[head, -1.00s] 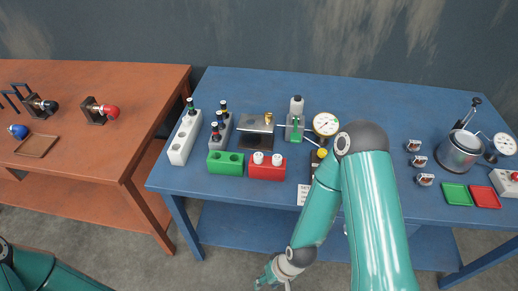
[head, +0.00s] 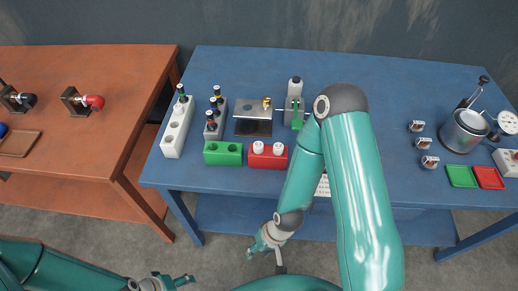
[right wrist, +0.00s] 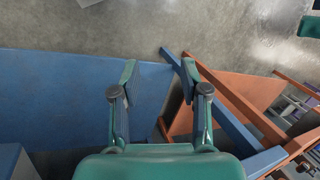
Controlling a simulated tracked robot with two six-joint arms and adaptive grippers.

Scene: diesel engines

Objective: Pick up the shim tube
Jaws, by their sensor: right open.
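Small dark-capped tubes stand in racks on the blue table; I cannot tell which one is the shim tube. One tube (head: 181,92) stands at the back of the white rack (head: 171,146), and several (head: 214,104) stand in the grey rack (head: 221,128) beside it. My right gripper (head: 265,254) is in front of the blue table's near edge, apart from the racks. In the right wrist view it (right wrist: 158,78) is open with nothing between its fingers. My left gripper (head: 178,282) is at the bottom edge, partly cut off, its opening unclear.
A green block (head: 222,153) with holes and a red block (head: 267,161) holding two white pieces lie near the front edge. A metal plate fixture (head: 253,112) and a green-based device (head: 294,108) stand behind. My right arm hides part of the table. An orange table (head: 120,125) stands left.

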